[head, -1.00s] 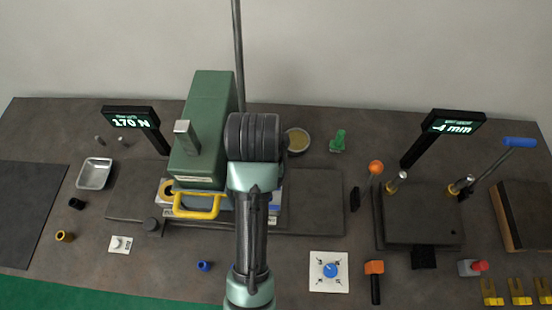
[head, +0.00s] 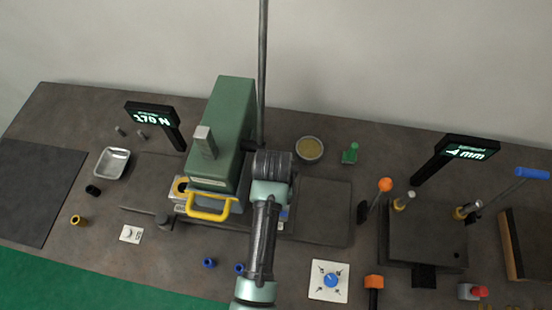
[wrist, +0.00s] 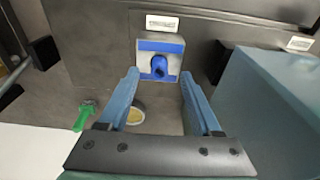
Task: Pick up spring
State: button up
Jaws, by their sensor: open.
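I cannot make out a clear coil shape, so I cannot tell which thing is the spring. Small blue ring-like pieces lie at the front of the bench in the head view, one (head: 209,263) in the open and another (head: 240,268) beside my arm. In the wrist view my gripper (wrist: 160,76) is open and empty. A pale block with a blue face (wrist: 172,47) shows between and beyond its fingertips, with a dark blue round part (wrist: 159,67) in its middle. I cannot tell if the fingers touch it. In the head view my wrist hides the fingers.
A green press (head: 222,130) with a yellow handle (head: 208,213) stands just left of my arm. A round dish (head: 309,149) and a green piece (head: 350,153) are behind right. A dial card (head: 329,281) lies front right. A metal tray (head: 112,163) is at left.

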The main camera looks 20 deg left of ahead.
jog(key=shift+w+f, duration=0.25)
jog(key=shift+f, duration=1)
jog(key=shift+c, duration=0.2)
grip_shut()
